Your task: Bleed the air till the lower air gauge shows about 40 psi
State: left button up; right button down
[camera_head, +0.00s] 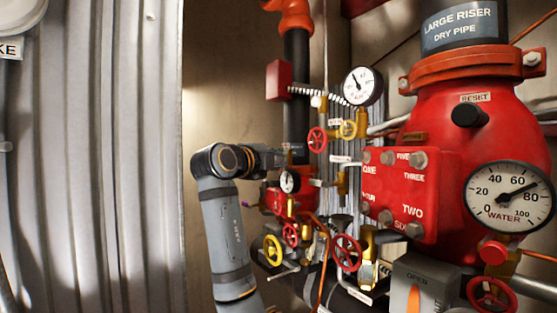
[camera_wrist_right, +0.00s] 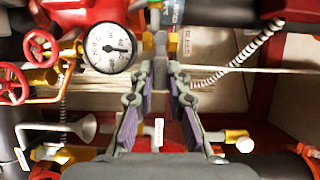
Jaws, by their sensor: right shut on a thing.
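The lower air gauge (camera_head: 289,181) is a small white dial below my right gripper in the head view; its needle is too small to read there. A white dial marked AIR (camera_wrist_right: 109,47) shows close in the right wrist view, turned over, with its dark needle pointing right. My right gripper (camera_wrist_right: 160,72) is shut on a small grey valve handle (camera_wrist_right: 160,44) just beyond its fingertips, beside that dial. In the head view the right gripper (camera_head: 294,158) reaches in among the pipes, and its fingertips are hard to make out. My left gripper is not in view.
An upper air gauge (camera_head: 362,87) and a water gauge (camera_head: 510,197), its needle between 60 and 80, are on the right. Corrugated metal (camera_head: 100,150) lines the left.

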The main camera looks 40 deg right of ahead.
jog(key=shift+f, duration=0.1)
jog(key=m+b, duration=0.2)
jog(key=f+m+h+b, duration=0.1)
jog(key=m+b, duration=0.1)
jog(key=b, duration=0.1)
jog(key=f+m+h+b, duration=0.1)
jog(key=m+b, duration=0.1)
jog(key=b, duration=0.1)
jog(key=shift+w, duration=0.3)
jog(key=shift+m, duration=0.3)
jog(key=c, duration=1.3)
grip_release()
jog(key=shift+d, duration=0.1)
